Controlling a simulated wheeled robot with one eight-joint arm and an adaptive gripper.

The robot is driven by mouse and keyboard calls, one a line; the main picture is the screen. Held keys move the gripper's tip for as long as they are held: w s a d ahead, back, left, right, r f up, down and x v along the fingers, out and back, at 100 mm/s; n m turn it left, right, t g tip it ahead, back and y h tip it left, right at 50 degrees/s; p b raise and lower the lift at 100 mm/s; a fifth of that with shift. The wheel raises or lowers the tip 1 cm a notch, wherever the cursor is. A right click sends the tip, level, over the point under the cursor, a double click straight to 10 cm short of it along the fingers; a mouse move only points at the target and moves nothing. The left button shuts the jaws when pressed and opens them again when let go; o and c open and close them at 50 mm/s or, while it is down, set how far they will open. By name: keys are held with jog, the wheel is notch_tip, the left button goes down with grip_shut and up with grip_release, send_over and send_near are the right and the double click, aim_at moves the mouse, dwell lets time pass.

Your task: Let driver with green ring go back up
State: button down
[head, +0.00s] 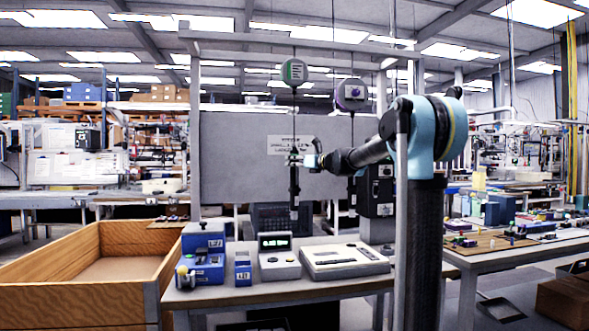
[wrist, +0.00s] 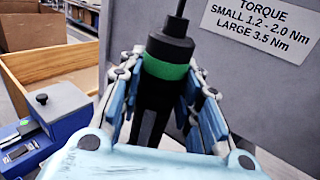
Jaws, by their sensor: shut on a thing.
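The driver with the green ring (wrist: 165,68) hangs upright between my gripper's fingers in the wrist view. Its black top and cable show above the green band. In the head view the same dark driver (head: 294,185) hangs below a round balancer (head: 294,72) with a green label. My gripper (head: 307,160) is shut on the driver near its upper part. In the wrist view my gripper (wrist: 165,90) has a blue finger on each side of it. A second balancer (head: 351,95) with a purple mark hangs to the right, with its cable running down behind my arm.
A bench below holds a blue device (head: 203,255), a small display unit (head: 277,255) and a flat white device (head: 344,260). A wooden crate (head: 80,300) stands at left. A grey panel with a torque sign (wrist: 262,30) stands close behind the driver.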

jog(key=c, duration=1.1)
grip_release()
jog(key=o, duration=1.1)
